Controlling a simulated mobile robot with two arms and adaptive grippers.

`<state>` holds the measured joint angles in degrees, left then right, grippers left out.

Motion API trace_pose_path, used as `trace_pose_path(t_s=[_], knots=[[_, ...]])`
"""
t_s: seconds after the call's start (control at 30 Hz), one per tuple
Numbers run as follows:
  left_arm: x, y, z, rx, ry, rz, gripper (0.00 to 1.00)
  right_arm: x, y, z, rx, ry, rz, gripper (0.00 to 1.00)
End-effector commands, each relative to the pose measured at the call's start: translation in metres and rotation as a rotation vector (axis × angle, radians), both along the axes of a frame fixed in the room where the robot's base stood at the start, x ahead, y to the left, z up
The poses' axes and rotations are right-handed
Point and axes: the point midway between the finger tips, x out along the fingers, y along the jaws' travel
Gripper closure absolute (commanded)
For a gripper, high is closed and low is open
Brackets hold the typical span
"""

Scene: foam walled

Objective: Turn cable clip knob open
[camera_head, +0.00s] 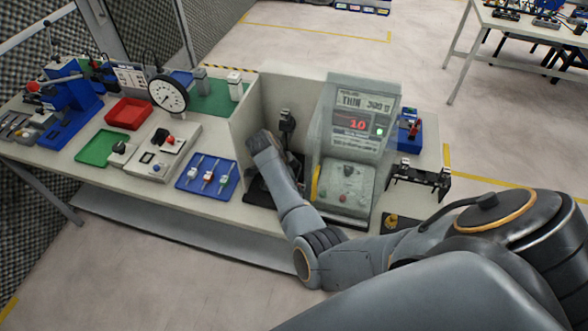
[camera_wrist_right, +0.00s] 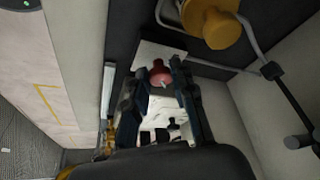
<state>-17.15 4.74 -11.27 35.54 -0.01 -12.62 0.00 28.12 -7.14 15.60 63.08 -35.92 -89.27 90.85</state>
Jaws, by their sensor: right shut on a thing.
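A small red knob (camera_wrist_right: 159,72), which looks like the cable clip knob, sits in front of a pale plate (camera_wrist_right: 146,53) in the right wrist view. My right gripper (camera_wrist_right: 160,84) has its two dark fingers on either side of this knob and is shut on it. Which way the knob is turned cannot be told. In the head view my right arm reaches into the walled booth (camera_head: 292,86) on the table. There the fingers and the red knob are hidden or too small to make out. My left gripper is in neither view.
A yellow rounded part (camera_wrist_right: 212,24) and a bent metal rod (camera_wrist_right: 258,48) are close above the fingers. The grey display machine (camera_head: 358,115) stands right of the arm. A blue tray (camera_head: 207,174) and a dial gauge (camera_head: 168,94) are left of the booth.

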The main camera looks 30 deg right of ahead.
Motion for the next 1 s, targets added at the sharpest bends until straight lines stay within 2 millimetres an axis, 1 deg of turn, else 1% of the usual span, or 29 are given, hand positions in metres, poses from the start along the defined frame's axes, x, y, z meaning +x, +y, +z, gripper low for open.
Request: trace_pose_path(t_s=[0.17,0.37,1.0], knots=[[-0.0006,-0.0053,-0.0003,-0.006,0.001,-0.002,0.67,-0.0011,-0.0008,-0.0010,-0.001,0.002,0.011,1.00],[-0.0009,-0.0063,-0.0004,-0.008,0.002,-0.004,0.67,-0.0020,-0.0008,-0.0012,-0.001,0.001,0.086,1.00],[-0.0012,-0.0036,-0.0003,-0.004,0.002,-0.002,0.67,-0.0048,-0.0025,-0.0007,-0.004,0.001,0.539,1.00]])
